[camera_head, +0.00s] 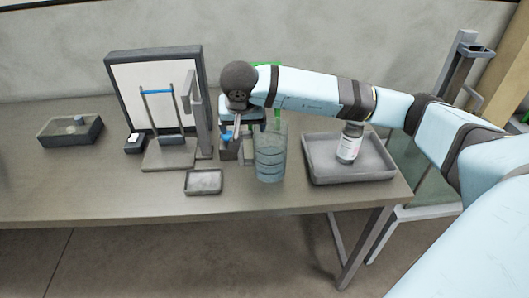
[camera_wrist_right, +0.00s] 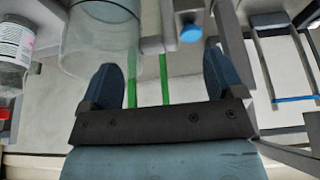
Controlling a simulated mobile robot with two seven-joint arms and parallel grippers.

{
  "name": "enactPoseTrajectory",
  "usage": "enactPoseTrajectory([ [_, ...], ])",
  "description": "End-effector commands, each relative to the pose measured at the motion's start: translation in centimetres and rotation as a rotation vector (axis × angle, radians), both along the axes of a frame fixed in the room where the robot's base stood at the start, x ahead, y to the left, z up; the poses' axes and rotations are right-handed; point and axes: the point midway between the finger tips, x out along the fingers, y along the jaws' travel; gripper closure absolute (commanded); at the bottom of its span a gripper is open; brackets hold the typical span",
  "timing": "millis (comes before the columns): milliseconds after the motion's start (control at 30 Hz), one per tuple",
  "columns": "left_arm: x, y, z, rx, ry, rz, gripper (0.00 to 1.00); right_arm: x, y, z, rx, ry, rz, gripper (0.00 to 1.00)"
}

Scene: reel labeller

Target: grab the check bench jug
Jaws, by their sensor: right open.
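The jug, a clear cylinder with darker rings (camera_head: 270,158), stands upright on the bench, just right of my right gripper (camera_head: 232,136). In the right wrist view the jug (camera_wrist_right: 98,38) is at the upper left, partly behind one finger. My right gripper shows there too (camera_wrist_right: 163,78), its two blue fingers spread apart with nothing held between them. I cannot tell whether a finger touches the jug. My right arm passes above the jug and hides what is behind it. My left gripper is not in view.
A grey tray (camera_head: 320,175) with a white labelled bottle (camera_head: 349,143) lies right of the jug. A small tray (camera_head: 203,187) is in front. A framed white panel (camera_head: 125,82) and a stand with posts (camera_head: 165,158) are at left. A dark box (camera_head: 58,133) sits far left.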

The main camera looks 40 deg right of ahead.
Motion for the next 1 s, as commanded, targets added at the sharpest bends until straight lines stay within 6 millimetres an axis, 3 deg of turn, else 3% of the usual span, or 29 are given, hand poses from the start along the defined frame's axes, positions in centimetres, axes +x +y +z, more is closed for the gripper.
enactPoseTrajectory([
  [267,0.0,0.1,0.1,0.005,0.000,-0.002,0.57,0.5,-0.6,-1.6,0.001,0.002,-0.002,0.12],
  [533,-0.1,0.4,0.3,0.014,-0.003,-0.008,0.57,1.7,-1.8,-5.0,0.002,0.001,-0.001,0.12],
  [767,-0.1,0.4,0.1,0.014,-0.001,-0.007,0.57,1.8,-1.9,-5.4,0.002,-0.001,0.001,0.12],
  [867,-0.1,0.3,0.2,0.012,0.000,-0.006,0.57,1.8,-1.9,-5.3,0.002,-0.001,0.001,0.31],
  [1000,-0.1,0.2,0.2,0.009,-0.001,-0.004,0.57,1.8,-1.9,-5.3,0.002,-0.001,0.000,0.63],
])
